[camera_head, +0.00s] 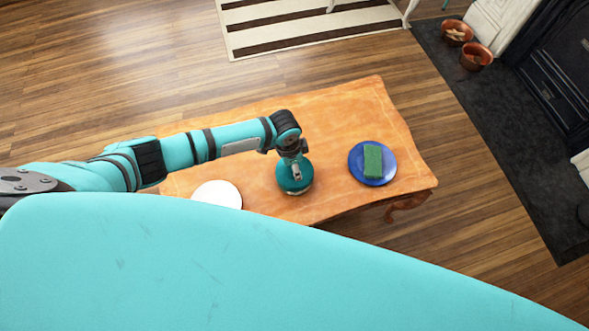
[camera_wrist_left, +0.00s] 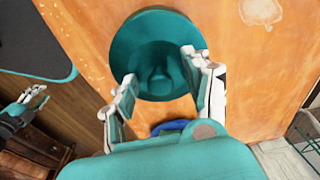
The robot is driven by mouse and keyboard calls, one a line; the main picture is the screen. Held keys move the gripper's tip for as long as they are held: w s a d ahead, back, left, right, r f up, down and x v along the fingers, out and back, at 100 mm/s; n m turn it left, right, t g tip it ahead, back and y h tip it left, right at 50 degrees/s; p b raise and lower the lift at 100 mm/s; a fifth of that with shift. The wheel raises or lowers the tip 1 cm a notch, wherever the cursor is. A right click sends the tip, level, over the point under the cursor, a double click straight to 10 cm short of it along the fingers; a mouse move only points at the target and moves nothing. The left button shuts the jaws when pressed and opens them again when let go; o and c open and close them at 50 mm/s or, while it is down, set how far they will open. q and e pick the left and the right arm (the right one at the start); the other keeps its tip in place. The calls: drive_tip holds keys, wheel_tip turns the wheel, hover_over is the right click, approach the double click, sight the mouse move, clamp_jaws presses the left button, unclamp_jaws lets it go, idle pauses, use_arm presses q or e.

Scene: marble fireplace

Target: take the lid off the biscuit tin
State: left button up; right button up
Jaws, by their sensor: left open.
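The round teal biscuit tin (camera_head: 295,187) stands on the wooden table, under my left gripper (camera_head: 296,170). In the left wrist view its teal lid (camera_wrist_left: 125,47) shows as a disc with a knob (camera_wrist_left: 158,76) at its middle. The lid appears to sit on the tin. My left gripper (camera_wrist_left: 158,67) is open, with one finger on each side of the knob. I cannot tell whether the fingers touch the lid. What seems to be my right gripper (camera_wrist_left: 33,98) shows small at the left edge of the left wrist view, away from the table.
On the table (camera_head: 340,110), a blue plate (camera_head: 357,164) with a green sponge (camera_head: 373,161) is right of the tin. A white plate (camera_head: 220,192) is to its left, partly hidden by my body. The table's far part is clear. Copper pots (camera_head: 476,57) stand by the fireplace.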

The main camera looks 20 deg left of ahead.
use_arm(q)
drive_tip(key=shift+c, duration=0.4)
clamp_jaws()
drive_tip(key=shift+r, duration=0.15)
